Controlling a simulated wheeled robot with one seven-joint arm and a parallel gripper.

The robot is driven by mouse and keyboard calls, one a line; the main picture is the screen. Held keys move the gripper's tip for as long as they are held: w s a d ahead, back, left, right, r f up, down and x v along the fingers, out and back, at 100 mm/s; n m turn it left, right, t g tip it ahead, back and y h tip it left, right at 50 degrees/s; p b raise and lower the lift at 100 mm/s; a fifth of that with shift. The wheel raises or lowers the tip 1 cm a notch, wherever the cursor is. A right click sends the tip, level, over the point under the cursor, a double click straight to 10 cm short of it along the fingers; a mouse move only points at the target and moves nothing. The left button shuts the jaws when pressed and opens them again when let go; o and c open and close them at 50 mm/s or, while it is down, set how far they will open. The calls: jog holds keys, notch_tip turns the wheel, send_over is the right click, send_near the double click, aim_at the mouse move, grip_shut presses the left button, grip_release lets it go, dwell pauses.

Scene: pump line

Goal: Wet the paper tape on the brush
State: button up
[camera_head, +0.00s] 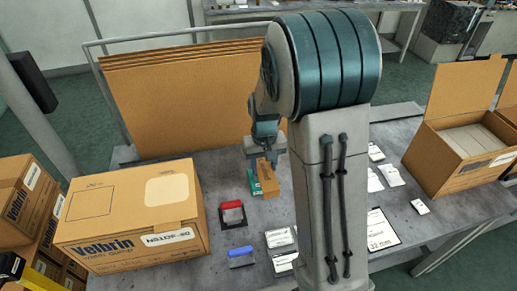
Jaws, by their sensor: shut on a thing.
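My gripper (264,157) hangs over the middle of the table (338,215), pointing down. It is shut on a small brown strip (268,182), which looks like the paper tape. A green piece (254,187) shows at the strip's left side; I cannot tell whether they touch. A red-topped dark-framed item (232,212) lies to the lower left, and a blue-topped one (240,254) lies nearer the front. I cannot tell which of these is the brush. My arm's column hides part of the table to the right.
A large closed Velbrin carton (130,220) stands at left. Flat cardboard sheets (185,100) lean behind. An open carton (465,140) stands at right. Labels and cards (391,175) lie right of my arm, and small packs (280,238) lie at front.

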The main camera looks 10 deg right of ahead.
jog(key=shift+w+f, duration=0.1)
jog(key=shift+f, duration=0.05)
jog(key=shift+f+b, duration=0.55)
jog(key=shift+b, duration=0.05)
jog(key=shift+f+b, duration=1.5)
jog(key=shift+f, duration=0.65)
jog(key=shift+f+b, duration=0.5)
jog(key=shift+f, duration=0.1)
jog(key=shift+w, duration=1.3)
jog(key=shift+w, duration=0.1)
jog(key=shift+w+p, duration=0.45)
jog(key=shift+w, duration=2.05)
